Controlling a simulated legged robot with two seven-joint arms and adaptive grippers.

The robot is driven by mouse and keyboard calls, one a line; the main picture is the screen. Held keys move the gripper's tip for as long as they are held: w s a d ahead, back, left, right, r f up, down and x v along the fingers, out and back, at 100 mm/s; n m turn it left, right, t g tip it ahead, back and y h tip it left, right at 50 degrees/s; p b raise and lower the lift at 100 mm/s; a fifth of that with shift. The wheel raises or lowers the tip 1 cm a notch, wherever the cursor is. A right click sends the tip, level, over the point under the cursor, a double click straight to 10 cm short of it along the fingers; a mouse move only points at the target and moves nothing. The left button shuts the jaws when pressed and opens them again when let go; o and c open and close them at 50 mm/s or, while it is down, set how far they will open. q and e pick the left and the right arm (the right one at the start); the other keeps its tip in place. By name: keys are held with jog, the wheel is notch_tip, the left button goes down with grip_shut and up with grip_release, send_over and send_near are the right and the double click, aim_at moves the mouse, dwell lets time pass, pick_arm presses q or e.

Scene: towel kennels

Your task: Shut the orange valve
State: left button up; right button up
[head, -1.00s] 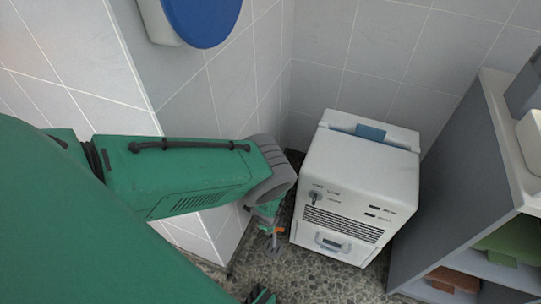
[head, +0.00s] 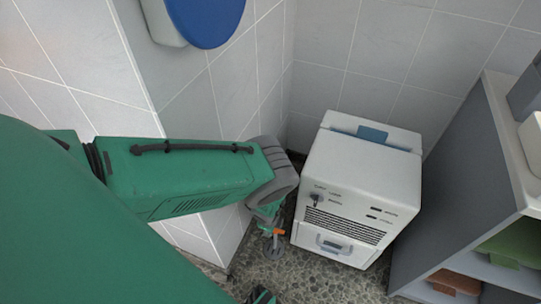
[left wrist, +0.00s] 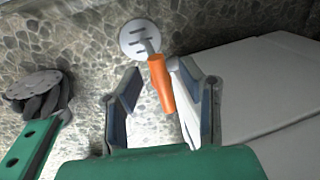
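The orange valve handle (left wrist: 161,84) is a short orange grip on a metal lever. The lever runs to a round grey plate (left wrist: 139,38) with slots, over the pebbled floor. In the left wrist view my left gripper (left wrist: 154,70) is open, one finger on each side of the handle, with gaps visible. In the head view the orange handle (head: 273,232) shows small just below my left wrist, left of the white machine. My left gripper's fingers are mostly hidden there.
A white boxy machine (head: 357,185) with a dial and vents stands close to the right of the valve. A tiled wall corner (head: 232,225) is close on the left. Grey shelves (head: 440,190) stand at the right. A blue round lid (head: 203,15) is on the upper wall.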

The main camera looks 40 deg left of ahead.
pick_arm(q)
notch_tip(320, 180, up, 12)
jog(key=s, duration=0.2)
jog(key=shift+d+f, duration=0.2)
jog(key=shift+d, duration=0.05)
dwell(0.5)
